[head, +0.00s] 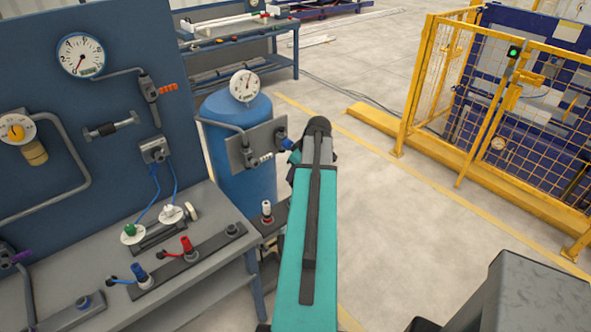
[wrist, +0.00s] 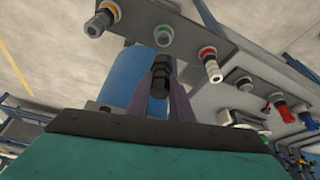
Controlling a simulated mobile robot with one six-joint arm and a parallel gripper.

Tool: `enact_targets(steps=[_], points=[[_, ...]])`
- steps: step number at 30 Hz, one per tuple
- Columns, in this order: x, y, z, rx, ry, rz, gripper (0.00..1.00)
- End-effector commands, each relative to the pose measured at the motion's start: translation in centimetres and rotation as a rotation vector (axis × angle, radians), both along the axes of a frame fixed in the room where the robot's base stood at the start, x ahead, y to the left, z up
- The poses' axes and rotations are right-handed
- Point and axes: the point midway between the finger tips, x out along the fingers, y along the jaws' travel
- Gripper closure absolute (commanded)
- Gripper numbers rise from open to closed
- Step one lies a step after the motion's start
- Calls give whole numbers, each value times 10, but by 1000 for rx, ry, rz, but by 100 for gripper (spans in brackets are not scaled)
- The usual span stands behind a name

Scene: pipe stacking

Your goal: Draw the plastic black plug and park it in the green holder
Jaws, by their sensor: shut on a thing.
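My gripper (wrist: 161,92) shows in the wrist view, its two dark purple fingers shut on a black plug (wrist: 159,74). The plug looks ribbed and points up in that picture. In the head view my teal arm hides the gripper, the plug and the green holder.
A blue tank (head: 238,140) and a bench rail (head: 185,262) with red and blue plugs stand left of my arm.

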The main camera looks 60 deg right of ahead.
Motion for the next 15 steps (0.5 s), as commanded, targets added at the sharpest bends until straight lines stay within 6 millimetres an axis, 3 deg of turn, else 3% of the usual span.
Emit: enact_targets(steps=[15], points=[[1,0,-46,1,0,1,100]])
